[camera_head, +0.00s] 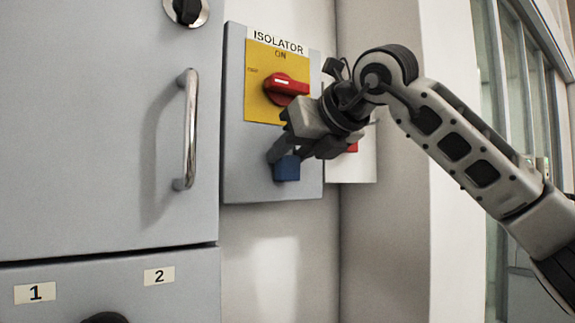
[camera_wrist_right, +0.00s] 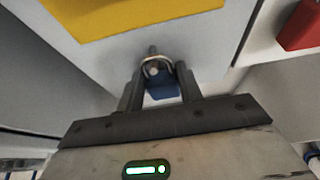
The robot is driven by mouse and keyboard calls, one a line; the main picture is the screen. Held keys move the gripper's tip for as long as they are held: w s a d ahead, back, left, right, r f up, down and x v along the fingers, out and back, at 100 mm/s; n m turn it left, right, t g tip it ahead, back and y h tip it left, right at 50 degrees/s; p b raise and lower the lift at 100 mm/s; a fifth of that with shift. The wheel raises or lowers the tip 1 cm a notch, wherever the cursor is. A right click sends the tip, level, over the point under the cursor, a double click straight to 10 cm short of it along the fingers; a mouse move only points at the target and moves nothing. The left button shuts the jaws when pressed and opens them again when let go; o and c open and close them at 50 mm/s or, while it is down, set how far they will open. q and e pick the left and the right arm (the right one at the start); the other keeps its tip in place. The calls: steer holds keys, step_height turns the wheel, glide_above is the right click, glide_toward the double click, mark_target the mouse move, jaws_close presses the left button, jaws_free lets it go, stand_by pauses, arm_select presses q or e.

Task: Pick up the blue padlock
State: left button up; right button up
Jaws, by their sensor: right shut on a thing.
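The blue padlock (camera_head: 287,169) is on the lower part of the grey isolator panel (camera_head: 240,170), below the red rotary switch (camera_head: 287,86) on its yellow plate. My right gripper (camera_head: 280,152) is at the padlock, with its fingers on its upper part. In the right wrist view, the padlock (camera_wrist_right: 162,88) sits between the two fingers of my right gripper (camera_wrist_right: 162,80), which is shut on it. Its metal shackle shows past the fingertips, around a small peg on the panel. My left gripper is not in view.
A grey cabinet door with a metal handle (camera_head: 187,130) stands left of the panel. A white box with a red part (camera_head: 352,148) is close on the right, partly behind my right arm. The wall below the panel is clear.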

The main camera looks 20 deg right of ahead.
steer(key=shift+r, duration=0.1)
steer(key=shift+r, duration=0.55)
steer(key=shift+s+r, duration=0.2)
steer(key=shift+s, duration=0.05)
steer(key=s+d, duration=0.3)
steer(key=s, duration=0.5)
steer(key=s+d+r+b, duration=0.1)
steer(key=s+d, duration=0.2)
steer(key=s, duration=0.5)
steer(key=shift+s+b, duration=0.25)
steer(key=shift+b, duration=0.05)
steer(key=shift+r, duration=0.15)
steer(key=shift+s+d, duration=0.1)
steer(key=s+d, duration=0.2)
steer(key=s, duration=0.4)
steer(key=shift+s+d, duration=0.15)
steer(key=shift+s, duration=0.05)
